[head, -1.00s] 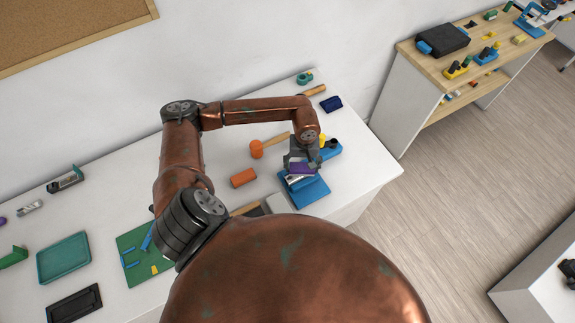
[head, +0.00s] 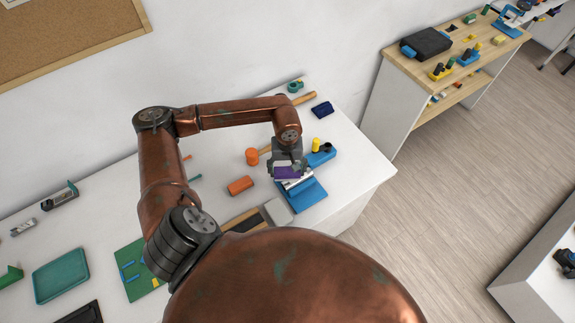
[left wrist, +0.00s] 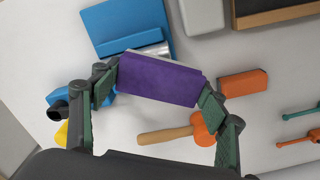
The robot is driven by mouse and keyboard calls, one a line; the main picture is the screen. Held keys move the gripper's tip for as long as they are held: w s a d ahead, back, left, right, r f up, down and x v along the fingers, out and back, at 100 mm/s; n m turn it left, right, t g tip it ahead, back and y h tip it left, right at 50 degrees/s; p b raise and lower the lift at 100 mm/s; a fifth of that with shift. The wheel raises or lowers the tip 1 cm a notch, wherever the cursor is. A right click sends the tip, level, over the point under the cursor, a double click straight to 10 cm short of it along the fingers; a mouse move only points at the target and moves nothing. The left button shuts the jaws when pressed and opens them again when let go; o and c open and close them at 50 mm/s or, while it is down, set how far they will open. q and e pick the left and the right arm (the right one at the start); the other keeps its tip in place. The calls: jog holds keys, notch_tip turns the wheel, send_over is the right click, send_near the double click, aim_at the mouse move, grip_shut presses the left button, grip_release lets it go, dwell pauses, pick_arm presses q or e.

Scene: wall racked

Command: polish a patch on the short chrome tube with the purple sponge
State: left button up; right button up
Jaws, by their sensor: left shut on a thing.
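My left gripper (head: 287,166) is shut on the purple sponge (head: 286,173). In the left wrist view the sponge (left wrist: 158,80) spans between the two fingers and shows a pale strip along its upper edge. The short chrome tube (head: 298,184) lies along a blue holder (head: 309,196) near the table's right end. In the left wrist view the tube (left wrist: 155,48) shows just beyond the sponge, and the sponge hides part of it. I cannot tell whether they touch. My right gripper is not in view.
An orange block (head: 241,186), an orange mallet (head: 252,157) and a grey block (head: 278,212) lie left of the holder. A blue stand with a yellow peg (head: 321,154) is behind it. A dark blue item (head: 321,109) lies farther back. White table shows between them.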

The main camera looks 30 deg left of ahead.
pick_arm(q)
jog(key=shift+r+p, duration=0.35)
jog(key=shift+r, duration=1.15)
